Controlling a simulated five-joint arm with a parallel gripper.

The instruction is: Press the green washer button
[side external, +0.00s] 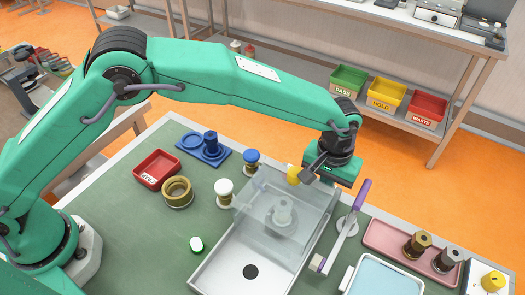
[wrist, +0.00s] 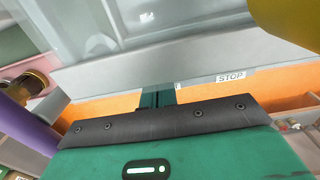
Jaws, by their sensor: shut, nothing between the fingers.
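A small white piece with a green edge (side external: 196,245) sits on the green mat, left of the grey tray. It may be the green button; no other green button shows clearly. A clear box-like cover (side external: 262,200) stands over the grey tray (side external: 215,270), with a pale round part (side external: 283,211) seen through it. My gripper (side external: 305,175) is shut and empty above the cover's far right corner, well away from the white and green piece. A yellow piece (side external: 294,174) is at its fingertips; I cannot tell whether they touch. Yellow also shows in the wrist view (wrist: 290,22).
A purple-handled tool (side external: 355,205) stands close right of the gripper. A pink tray (side external: 385,238) with brown knobs and a white box with a yellow button (side external: 492,281) are further right. A red tray (side external: 157,170), brass ring (side external: 177,191) and white-topped knob (side external: 224,190) stand left.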

